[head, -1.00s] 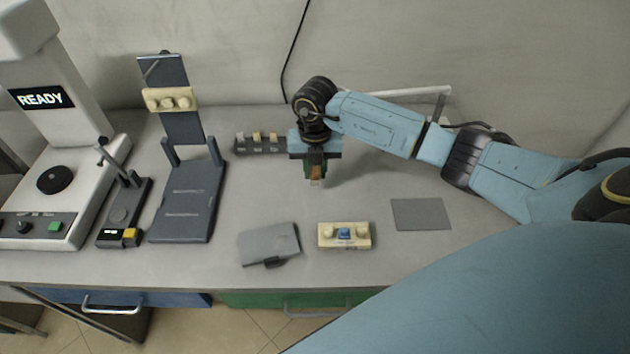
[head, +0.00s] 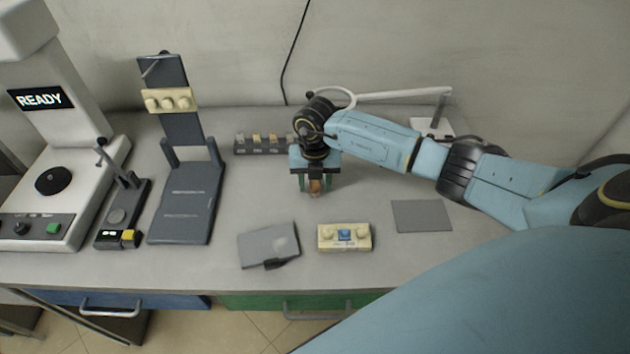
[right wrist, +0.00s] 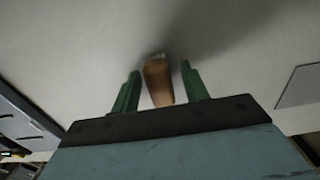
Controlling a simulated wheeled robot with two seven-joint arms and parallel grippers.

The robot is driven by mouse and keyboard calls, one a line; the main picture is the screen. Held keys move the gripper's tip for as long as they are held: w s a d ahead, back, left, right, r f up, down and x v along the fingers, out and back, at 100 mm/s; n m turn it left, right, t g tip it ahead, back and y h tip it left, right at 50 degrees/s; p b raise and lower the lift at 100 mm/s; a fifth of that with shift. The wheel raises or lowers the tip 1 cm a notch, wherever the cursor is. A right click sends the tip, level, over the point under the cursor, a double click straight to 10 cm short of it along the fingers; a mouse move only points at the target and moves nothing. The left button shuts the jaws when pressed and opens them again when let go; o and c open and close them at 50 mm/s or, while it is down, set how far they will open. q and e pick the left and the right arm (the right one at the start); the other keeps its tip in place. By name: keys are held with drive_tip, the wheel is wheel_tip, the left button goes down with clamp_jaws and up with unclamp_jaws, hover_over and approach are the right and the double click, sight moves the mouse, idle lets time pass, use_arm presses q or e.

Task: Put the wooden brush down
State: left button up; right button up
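The wooden brush (head: 315,187) is under my right gripper (head: 314,188), on or just above the grey table in the middle. In the right wrist view the brush (right wrist: 158,84) is brown, with a small pale end, and lies between the two green fingers (right wrist: 160,72). A gap shows on each side of it, so the right gripper is open around the brush and not clamped on it. The palm hides the brush's near end. My left gripper is not in view.
Behind the gripper is a dark slotted rack (head: 258,144). A cream block with a blue centre (head: 344,237), a grey plate (head: 270,244) and a flat grey pad (head: 421,215) lie in front. A dark stand (head: 184,205) and a READY machine (head: 85,180) are left.

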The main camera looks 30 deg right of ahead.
drive_tip(key=shift+r, duration=0.2)
wheel_tip(320, 180, up, 12)
drive_tip(key=p, duration=0.1)
idle(0.3)
idle(0.5)
